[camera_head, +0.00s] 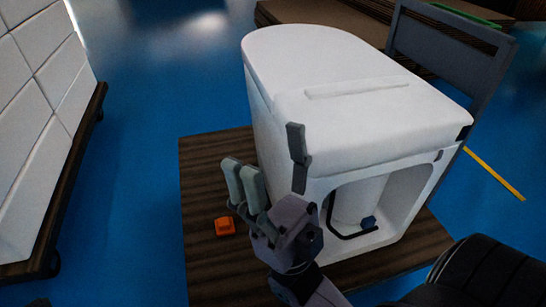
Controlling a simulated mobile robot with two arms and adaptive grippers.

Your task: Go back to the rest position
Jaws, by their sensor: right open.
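My right gripper (268,168) is in the lower middle of the head view, its arm coming in from the bottom. Its fingers stand wide apart and point up, with nothing between them. It is in front of the white toilet (345,110) and overlaps its lower left edge; I cannot tell whether they touch. My left gripper is not in view.
The toilet stands on a brown wooden board (205,165). An orange block (225,226) lies on the board left of my gripper. A white tiled cart (35,130) stands at left and a grey frame (445,45) behind right. Blue floor (140,130) is clear between cart and board.

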